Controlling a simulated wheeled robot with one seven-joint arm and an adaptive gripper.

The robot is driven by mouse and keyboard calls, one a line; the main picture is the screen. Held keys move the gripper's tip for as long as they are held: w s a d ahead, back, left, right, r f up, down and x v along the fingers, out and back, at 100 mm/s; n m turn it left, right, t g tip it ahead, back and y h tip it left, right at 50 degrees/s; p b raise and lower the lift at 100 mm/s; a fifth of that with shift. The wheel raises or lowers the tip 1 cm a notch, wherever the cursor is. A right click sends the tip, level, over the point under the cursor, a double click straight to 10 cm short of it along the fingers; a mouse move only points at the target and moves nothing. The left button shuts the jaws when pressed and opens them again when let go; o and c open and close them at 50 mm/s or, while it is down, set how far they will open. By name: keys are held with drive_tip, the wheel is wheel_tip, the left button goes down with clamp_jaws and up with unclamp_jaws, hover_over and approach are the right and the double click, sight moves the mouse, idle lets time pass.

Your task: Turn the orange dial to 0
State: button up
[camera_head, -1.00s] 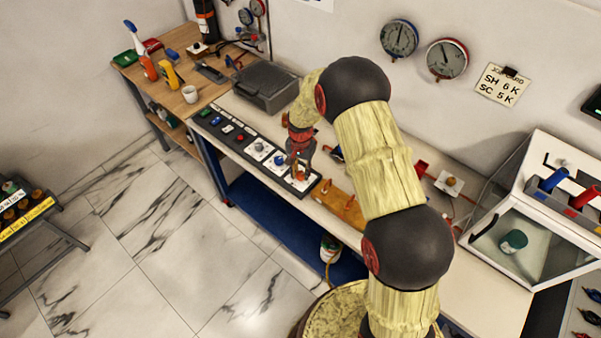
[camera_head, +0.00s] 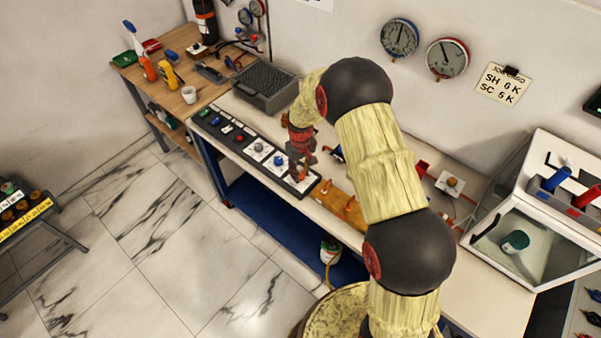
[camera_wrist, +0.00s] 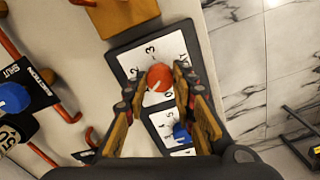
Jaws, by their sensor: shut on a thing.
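The orange dial (camera_wrist: 159,78) is a round knob with a white line, on a white face plate with printed numbers (camera_wrist: 150,53). In the head view my gripper (camera_head: 300,166) is at the near right end of the black dial panel (camera_head: 257,147) and mostly covers the dial.
A blue dial (camera_wrist: 181,133) sits close beside my fingers in the wrist view. An orange-brown block (camera_head: 341,205) lies right of the panel. A grey case (camera_head: 265,87) stands behind it. Two gauges (camera_head: 400,38) hang on the wall.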

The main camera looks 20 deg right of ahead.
drive_tip(key=n, duration=0.5)
drive_tip(key=shift+w+n, duration=0.1)
drive_tip(key=shift+n, duration=0.2)
drive_tip(key=n, duration=0.5)
drive_tip(key=shift+r+n, duration=0.1)
drive_tip(key=shift+n, duration=0.2)
drive_tip(key=o, duration=1.1)
drive_tip(key=shift+o, duration=0.3)
wheel_tip(320, 180, up, 12)
idle(0.4)
